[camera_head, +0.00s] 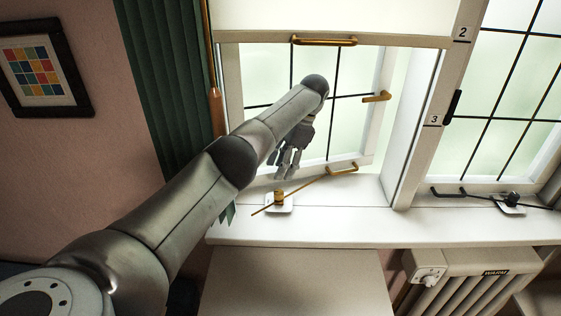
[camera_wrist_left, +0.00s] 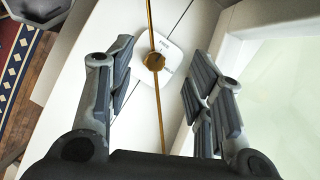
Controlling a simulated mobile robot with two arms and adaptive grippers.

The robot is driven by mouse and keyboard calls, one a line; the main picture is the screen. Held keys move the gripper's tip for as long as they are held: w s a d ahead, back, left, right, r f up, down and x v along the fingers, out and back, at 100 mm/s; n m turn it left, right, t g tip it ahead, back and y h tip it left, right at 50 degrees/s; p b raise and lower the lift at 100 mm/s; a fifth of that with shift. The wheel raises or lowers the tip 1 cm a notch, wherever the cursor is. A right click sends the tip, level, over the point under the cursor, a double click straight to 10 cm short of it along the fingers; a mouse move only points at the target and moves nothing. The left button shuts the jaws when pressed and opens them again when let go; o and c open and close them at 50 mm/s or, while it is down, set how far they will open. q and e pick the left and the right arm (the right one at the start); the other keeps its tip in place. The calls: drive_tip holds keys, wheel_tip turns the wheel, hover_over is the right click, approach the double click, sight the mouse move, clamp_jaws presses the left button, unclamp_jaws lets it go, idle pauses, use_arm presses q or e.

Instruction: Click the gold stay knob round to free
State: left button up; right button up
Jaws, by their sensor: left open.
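The gold stay knob (camera_head: 279,197) stands on a small white plate (camera_head: 285,209) on the window sill. A thin gold stay rod (camera_head: 300,190) runs past it up to a gold bracket (camera_head: 342,169) on the open window sash. My left gripper (camera_head: 285,172) is just above the knob and apart from it. In the left wrist view the knob (camera_wrist_left: 154,61) shows end-on between my two open fingers, farther off than the fingertips, with the rod (camera_wrist_left: 157,100) crossing it. My right gripper is not in view.
A second stay, black (camera_head: 512,199), sits on the sill at the right. A gold handle (camera_head: 376,97) projects from the open sash. A radiator (camera_head: 470,280) with a white dial is below the sill, and a green curtain (camera_head: 165,70) hangs at the left.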

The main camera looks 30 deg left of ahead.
use_arm(q)
drive_tip(key=shift+s+r, duration=0.1)
drive_tip(key=shift+r, duration=0.4)
drive_tip(key=shift+r, duration=0.1)
idle(0.5)
